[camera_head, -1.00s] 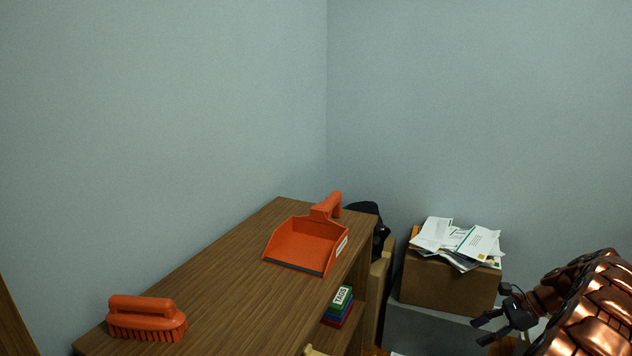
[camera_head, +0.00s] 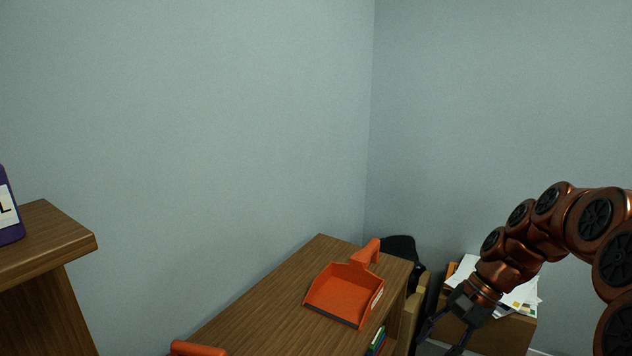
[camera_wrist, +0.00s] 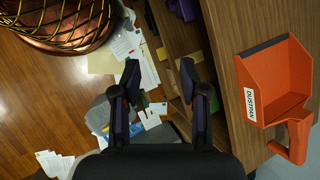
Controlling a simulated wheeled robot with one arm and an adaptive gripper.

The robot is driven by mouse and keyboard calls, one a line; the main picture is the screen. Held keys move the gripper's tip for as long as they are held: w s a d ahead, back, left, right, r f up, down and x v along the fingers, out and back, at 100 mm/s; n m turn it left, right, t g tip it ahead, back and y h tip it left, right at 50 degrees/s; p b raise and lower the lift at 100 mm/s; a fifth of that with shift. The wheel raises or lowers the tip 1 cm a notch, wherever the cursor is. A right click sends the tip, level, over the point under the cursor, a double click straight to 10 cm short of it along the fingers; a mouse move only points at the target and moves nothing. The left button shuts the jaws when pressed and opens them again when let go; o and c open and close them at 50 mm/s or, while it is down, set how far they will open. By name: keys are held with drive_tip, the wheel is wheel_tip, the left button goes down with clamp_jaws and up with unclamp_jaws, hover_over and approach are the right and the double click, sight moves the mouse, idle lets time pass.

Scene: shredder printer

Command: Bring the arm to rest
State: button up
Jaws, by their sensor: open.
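My copper-coloured arm (camera_head: 545,225) reaches in from the right in the head view, bent over, with its end pointing down. My gripper (camera_head: 440,345) hangs beside the wooden shelf unit, to the right of the orange dustpan, and its tips are partly cut off by the frame. In the wrist view my gripper (camera_wrist: 160,72) shows two dark fingers spread apart with nothing between them. It is above papers on the floor.
The orange dustpan (camera_head: 343,292) lies on the wooden shelf unit (camera_head: 270,305); its label reads DUSTPAN in the wrist view (camera_wrist: 275,85). A paper-topped cardboard box (camera_head: 510,335) stands behind my arm. A metal wire basket (camera_wrist: 65,22) and loose papers (camera_wrist: 132,45) are below.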

drive_tip(key=s+a+r+n+h+p, duration=0.3)
drive_tip(key=s+a+r+n+p, duration=0.3)
drive_tip(key=s+r, duration=0.45)
drive_tip(key=s+d+r+n+h+p, duration=0.1)
drive_tip(key=s+r+n+h+p, duration=0.2)
drive_tip(key=s+p, duration=0.6)
drive_tip(key=s, duration=0.7)
drive_tip(key=shift+d+r, duration=0.2)
drive_tip(key=shift+r, duration=0.1)
drive_tip(key=shift+d, duration=0.15)
